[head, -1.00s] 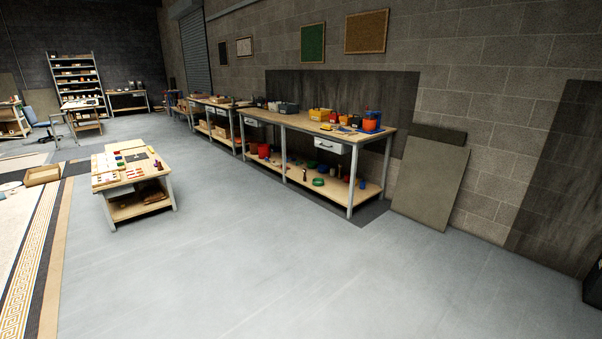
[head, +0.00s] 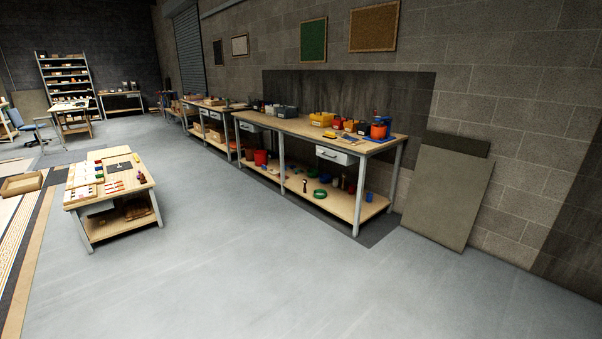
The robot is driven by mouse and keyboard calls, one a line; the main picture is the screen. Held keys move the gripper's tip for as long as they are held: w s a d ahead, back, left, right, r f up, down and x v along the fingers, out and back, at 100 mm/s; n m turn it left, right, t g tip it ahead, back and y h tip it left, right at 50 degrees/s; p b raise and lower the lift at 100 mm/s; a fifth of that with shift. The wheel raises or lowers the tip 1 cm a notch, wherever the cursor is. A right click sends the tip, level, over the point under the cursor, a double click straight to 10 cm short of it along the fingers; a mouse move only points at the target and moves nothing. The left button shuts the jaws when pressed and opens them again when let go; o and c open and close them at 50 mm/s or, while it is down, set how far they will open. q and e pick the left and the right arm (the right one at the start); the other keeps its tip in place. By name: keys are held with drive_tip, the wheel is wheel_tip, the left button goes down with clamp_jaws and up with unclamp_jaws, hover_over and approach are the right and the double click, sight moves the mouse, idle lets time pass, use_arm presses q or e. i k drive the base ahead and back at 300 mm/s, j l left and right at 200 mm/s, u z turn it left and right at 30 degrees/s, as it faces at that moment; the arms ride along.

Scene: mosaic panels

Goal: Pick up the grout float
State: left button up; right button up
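I cannot make out the grout float for certain at this distance. The long workbench (head: 290,124) along the wall carries several small tools and tubs on its top. A small flat yellow and dark item (head: 326,134) lies near its front edge, too small to name. Neither of my grippers shows in the head view.
A low wooden table (head: 142,184) with tiles on top stands at the left. Grey panels (head: 445,200) lean on the wall right of the workbench. A cardboard box (head: 22,184) sits at the far left. The grey floor (head: 250,270) in front is clear.

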sight(329, 134)
drive_tip(key=i, duration=2.9)
drive_tip(key=i+j, duration=0.1)
drive_tip(key=i, duration=2.8)
drive_tip(key=l+z, duration=0.05)
drive_tip(key=l, duration=0.05)
